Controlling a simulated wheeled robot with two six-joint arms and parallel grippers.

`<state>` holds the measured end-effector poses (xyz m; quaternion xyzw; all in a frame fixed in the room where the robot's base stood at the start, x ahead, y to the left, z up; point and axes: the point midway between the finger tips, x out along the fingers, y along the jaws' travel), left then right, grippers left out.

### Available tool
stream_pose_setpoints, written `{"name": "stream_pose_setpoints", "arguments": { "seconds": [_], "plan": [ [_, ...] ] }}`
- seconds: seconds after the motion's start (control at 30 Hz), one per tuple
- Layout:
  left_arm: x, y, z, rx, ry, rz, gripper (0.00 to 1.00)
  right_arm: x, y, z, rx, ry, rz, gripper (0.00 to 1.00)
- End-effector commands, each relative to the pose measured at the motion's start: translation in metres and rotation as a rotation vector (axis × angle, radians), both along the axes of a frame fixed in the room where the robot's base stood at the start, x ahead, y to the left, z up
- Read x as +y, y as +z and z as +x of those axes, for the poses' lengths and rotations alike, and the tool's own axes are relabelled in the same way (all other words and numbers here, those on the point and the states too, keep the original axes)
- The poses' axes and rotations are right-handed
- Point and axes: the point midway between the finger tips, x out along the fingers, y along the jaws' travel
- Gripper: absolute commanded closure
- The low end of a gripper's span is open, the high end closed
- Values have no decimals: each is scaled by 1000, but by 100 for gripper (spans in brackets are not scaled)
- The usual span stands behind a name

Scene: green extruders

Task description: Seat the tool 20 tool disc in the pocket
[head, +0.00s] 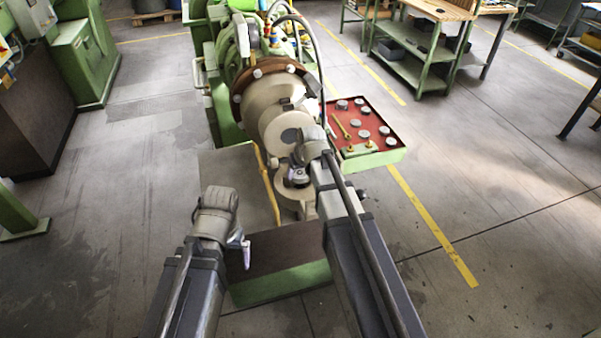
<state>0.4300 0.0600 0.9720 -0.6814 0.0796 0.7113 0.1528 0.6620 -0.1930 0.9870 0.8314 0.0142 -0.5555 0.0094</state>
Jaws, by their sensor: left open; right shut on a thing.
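My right gripper (297,178) is in front of the green extruder's pale round head (272,112), low on its near side. My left gripper (246,256) is open and empty, pointing down over the dark brown top of the low green base.
A red tray (375,111) with a green rim, right of the head, holds several grey discs and brass-coloured pieces. A pale round part (292,190) stands below the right gripper. A grey plate (230,182) lies to the left.

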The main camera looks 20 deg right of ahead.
Motion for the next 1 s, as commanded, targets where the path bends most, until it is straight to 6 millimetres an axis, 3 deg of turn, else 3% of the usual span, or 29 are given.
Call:
{"name": "stream_pose_setpoints", "arguments": {
  "seconds": [1.0],
  "plan": [
    [0,-20,0,0,0,0,1,0,-20,0,-1,0,0,98]
  ]
}}
